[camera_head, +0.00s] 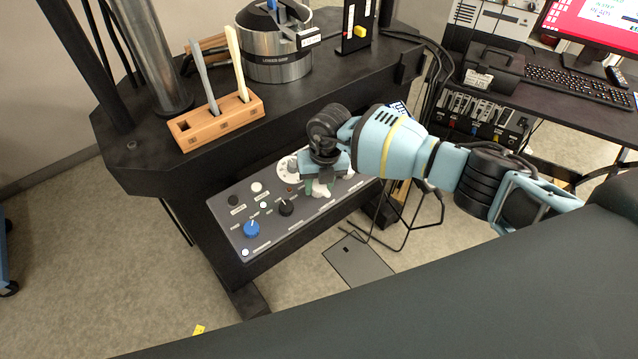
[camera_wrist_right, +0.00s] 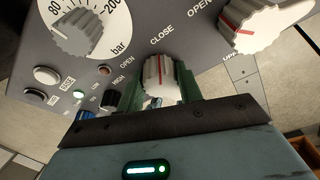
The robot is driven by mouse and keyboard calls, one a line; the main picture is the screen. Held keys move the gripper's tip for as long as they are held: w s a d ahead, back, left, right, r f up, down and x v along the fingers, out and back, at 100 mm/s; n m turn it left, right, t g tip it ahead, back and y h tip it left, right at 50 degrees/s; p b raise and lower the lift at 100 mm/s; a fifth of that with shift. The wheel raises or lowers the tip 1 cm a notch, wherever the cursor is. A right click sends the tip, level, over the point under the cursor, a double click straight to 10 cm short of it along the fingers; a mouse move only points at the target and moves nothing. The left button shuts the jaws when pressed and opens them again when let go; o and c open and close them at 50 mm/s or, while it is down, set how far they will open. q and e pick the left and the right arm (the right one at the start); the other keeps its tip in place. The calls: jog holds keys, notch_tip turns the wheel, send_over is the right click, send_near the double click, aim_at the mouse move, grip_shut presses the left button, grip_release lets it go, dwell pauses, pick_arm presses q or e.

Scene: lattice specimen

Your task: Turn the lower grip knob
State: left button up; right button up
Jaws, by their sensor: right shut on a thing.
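The lower grip knob (camera_wrist_right: 160,72), white and ribbed with a red pointer line, stands on the grey panel between OPEN and CLOSE marks. Its own label is hidden by the gripper. My right gripper (camera_wrist_right: 161,93) has its dark green fingers on both sides of this knob and is shut on it. In the wrist view the red line points roughly up. In the head view my right gripper (camera_head: 320,186) is at the panel, with part of the white knob showing below it. My left gripper is not in view.
A second white knob (camera_wrist_right: 266,20) sits right of the held one. A bar dial (camera_wrist_right: 75,30) and small buttons are left. The head view shows the control panel (camera_head: 216,204), a blue knob (camera_head: 251,229), a wooden holder (camera_head: 186,143) and the lower-grip cylinder (camera_head: 277,68).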

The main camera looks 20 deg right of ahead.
jog(key=n, duration=0.4)
jog(key=shift+h, duration=0.4)
jog(key=n, duration=0.4)
jog(key=shift+a+h, duration=0.1)
jog(key=shift+h, duration=0.3)
jog(key=n+t, duration=0.1)
jog(key=n, duration=0.3)
jog(key=shift+h, duration=0.3)
jog(key=shift+s+n+t+p, duration=0.1)
jog(key=shift+n+t+p, duration=0.25)
jog(key=shift+n, duration=1.55)
jog(key=o, duration=1)
